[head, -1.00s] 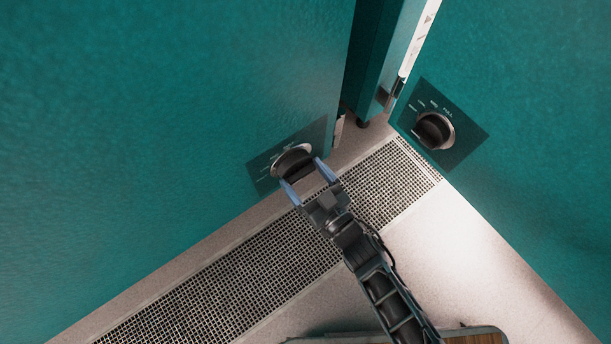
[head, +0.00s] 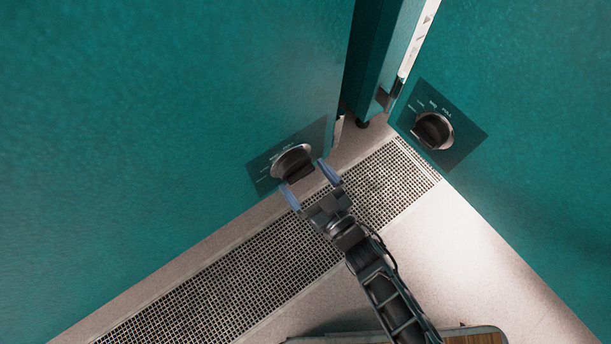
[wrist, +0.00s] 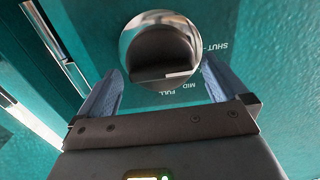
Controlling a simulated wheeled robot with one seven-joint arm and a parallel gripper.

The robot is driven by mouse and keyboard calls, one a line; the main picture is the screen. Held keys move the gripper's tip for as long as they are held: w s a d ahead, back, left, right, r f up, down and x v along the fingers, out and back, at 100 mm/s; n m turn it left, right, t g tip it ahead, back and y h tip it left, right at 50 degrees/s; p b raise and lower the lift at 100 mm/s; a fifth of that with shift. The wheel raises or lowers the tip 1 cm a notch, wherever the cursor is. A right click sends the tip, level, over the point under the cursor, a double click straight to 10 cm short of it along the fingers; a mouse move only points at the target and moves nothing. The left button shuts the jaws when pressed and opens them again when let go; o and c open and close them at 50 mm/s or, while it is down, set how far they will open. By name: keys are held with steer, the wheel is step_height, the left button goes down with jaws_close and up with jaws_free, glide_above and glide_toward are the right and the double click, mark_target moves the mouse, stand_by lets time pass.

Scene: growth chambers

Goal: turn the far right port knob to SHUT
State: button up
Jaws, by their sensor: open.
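A round dark knob with a silver rim (head: 292,162) sits on a dark label plate low on the left teal wall. My gripper (head: 305,174) is open in front of it, with one blue finger at each side of its lower edge. In the wrist view the knob (wrist: 160,48) is ahead of and between the open fingers (wrist: 158,82). Its crossbar carries a white mark near the lower right. SHUT is printed to the right, MID and FULL below; the right finger may hide another label. I cannot tell which label the mark points to. No finger clearly touches the knob.
A second similar knob (head: 433,130) is on the right teal wall. A teal post with a pale strip (head: 414,42) stands in the corner between them. A floor grating (head: 240,270) runs below the left wall. Pale floor (head: 470,250) is clear to the right.

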steer(key=p+v, duration=0.2)
steer(key=v, duration=0.5)
steer(key=shift+s+d, duration=0.1)
stand_by(0.4)
steer(key=s+d+r+m+t+h, duration=0.15)
steer(key=s+d+r+h, duration=0.25)
steer(key=s+d+r, duration=0.4)
steer(key=s+d+r+m+g+h, duration=0.1)
steer(key=s+d+r+m+h, duration=0.2)
steer(key=s+d+r, duration=0.55)
steer(key=s+r+m+h, duration=0.3)
steer(key=s+r, duration=0.4)
steer(key=r, duration=0.5)
step_height(320, 180, up, 31)
steer(key=p, duration=3.1)
steer(key=shift+a+r, duration=0.2)
steer(key=shift+w+n, duration=0.1)
steer(key=shift+n, duration=0.15)
